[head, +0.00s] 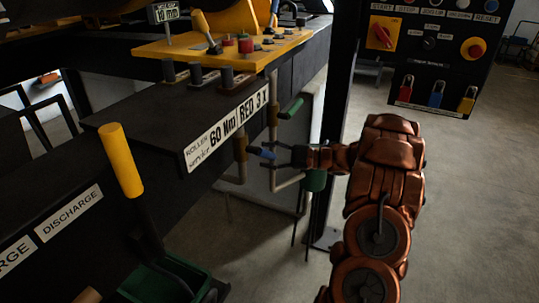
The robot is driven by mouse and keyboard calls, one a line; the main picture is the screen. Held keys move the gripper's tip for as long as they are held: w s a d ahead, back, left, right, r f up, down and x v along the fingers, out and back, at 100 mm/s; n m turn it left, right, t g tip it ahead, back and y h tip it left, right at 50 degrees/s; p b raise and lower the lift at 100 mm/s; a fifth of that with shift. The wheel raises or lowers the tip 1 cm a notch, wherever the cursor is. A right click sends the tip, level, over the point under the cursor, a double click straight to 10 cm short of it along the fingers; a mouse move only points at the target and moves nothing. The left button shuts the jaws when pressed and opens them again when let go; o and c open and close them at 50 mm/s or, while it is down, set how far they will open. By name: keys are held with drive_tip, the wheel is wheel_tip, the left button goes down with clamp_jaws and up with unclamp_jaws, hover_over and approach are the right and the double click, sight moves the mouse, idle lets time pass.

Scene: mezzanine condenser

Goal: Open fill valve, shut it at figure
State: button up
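A pipe valve with a blue lever (261,152) sits on a vertical pipe below the black beam. A second lever, green (291,108), is on a pipe above and to the right of it. No label naming the fill valve is readable. My gripper (277,154) reaches in from the right at the blue lever's right end. Its two dark fingers look spread, one above and one below the lever's line. Whether they touch the lever is too small to tell. A small sign or display (166,12) at the top shows a figure that looks like "10 mm".
A black control panel (430,50) with a red switch, a red stop button and several padlocks hangs at upper right. A yellow console (222,46) with small levers stands above the beam. A yellow handle (120,160) rises at left by "DISCHARGE" labels. A dark post (338,120) stands behind my gripper.

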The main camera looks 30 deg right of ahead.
drive_tip(key=shift+c, duration=0.3)
clamp_jaws()
idle(0.3)
